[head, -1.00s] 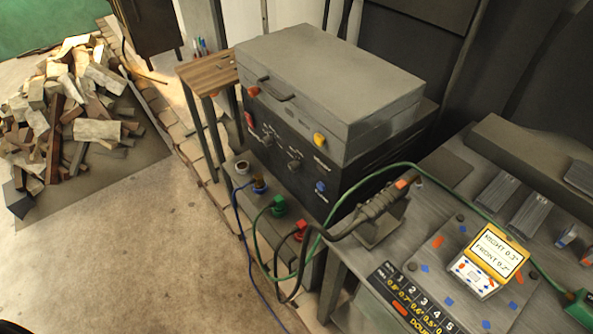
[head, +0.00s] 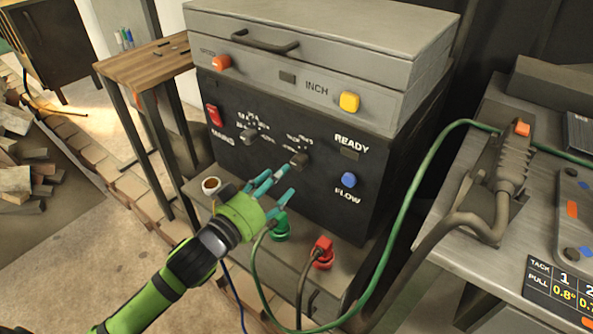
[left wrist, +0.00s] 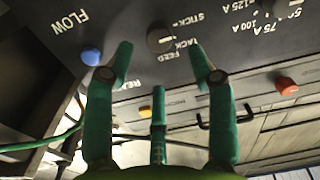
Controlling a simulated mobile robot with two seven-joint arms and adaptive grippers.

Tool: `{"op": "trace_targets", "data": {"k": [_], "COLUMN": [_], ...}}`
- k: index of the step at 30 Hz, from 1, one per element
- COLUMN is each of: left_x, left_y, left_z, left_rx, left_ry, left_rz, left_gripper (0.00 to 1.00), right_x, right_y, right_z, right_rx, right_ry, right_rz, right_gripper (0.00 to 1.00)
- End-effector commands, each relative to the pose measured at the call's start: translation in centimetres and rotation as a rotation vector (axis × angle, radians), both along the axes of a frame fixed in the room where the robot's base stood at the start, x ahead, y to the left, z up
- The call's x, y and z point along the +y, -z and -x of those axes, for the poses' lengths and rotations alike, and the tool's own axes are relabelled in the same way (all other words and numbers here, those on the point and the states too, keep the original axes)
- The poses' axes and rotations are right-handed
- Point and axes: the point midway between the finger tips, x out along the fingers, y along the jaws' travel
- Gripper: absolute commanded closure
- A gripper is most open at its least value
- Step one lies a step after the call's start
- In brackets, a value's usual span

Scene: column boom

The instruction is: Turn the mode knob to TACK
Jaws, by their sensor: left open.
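The mode knob (head: 299,160) is the dark right-hand knob on the black front panel (head: 330,205). In the left wrist view, upside down, the knob (left wrist: 160,38) has the words STICK, TACK and FEED beside it. Which word it points at I cannot tell. My left gripper (head: 277,183), green with teal fingers, is in front of the panel, just below and left of the knob in the head view. Its fingers are spread and empty; in the left wrist view the knob shows between the two upper fingertips, apparently apart from them. My right gripper is not in view.
The panel also carries an amperage knob (head: 249,135), a red switch (head: 214,115) and a blue FLOW button (head: 348,180). A yellow button (head: 349,102) is above.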

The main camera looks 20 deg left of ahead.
Motion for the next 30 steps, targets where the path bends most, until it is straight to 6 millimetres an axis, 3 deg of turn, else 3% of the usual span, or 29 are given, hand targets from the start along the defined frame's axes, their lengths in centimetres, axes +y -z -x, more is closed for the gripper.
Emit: {"op": "trace_targets", "data": {"k": [15, 26, 30], "left_x": [-1.9, -2.1, -2.1], "left_y": [-0.1, 0.0, 0.0], "left_z": [-5.9, -6.4, -6.3], "left_rx": [0.0, 0.002, 0.001], "left_ry": [-0.002, -0.002, -0.002], "left_rz": [-0.002, -0.003, -0.002], "left_gripper": [0.44, 0.44, 1.0], "right_x": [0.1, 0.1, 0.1], "right_y": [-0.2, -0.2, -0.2], "right_z": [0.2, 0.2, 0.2], "right_rx": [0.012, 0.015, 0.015], "right_ry": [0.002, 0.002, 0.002], "right_rz": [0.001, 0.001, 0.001], "right_gripper": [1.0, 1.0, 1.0]}}
